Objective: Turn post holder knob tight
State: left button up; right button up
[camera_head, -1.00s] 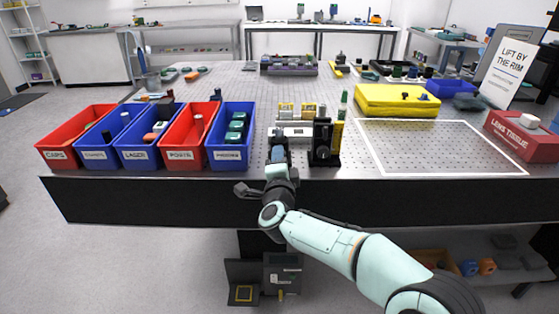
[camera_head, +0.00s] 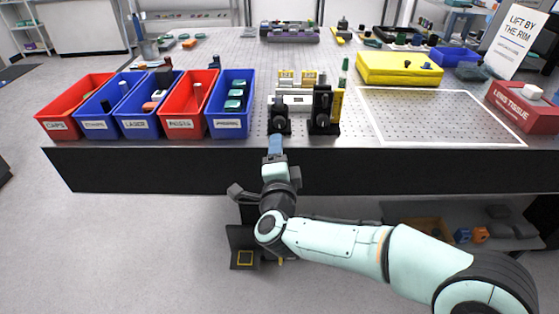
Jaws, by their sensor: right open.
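Two black post holders stand near the table's front edge in the head view. The left post holder (camera_head: 280,112) has a dark round knob (camera_head: 279,123) facing me. The right post holder (camera_head: 323,103) is taller and also has a front knob (camera_head: 323,121). My right gripper (camera_head: 276,142) is at the table edge, just in front of and below the left post holder. It is open and looks empty, with its blue fingers seen from behind. A small gap seems to lie between it and the knob. My left gripper is not in view.
Red and blue bins (camera_head: 229,124) line the edge at left. Behind the holders stands a small rack (camera_head: 293,100) with yellow-topped parts. At right are a yellow case (camera_head: 398,70), a bare outlined breadboard area (camera_head: 440,115) and a red lens tissue box (camera_head: 522,108).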

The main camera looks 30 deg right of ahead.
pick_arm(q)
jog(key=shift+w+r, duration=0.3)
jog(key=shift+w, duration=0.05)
pick_arm(e)
jog(key=shift+v, duration=1.55)
jog(key=shift+w+f, duration=0.1)
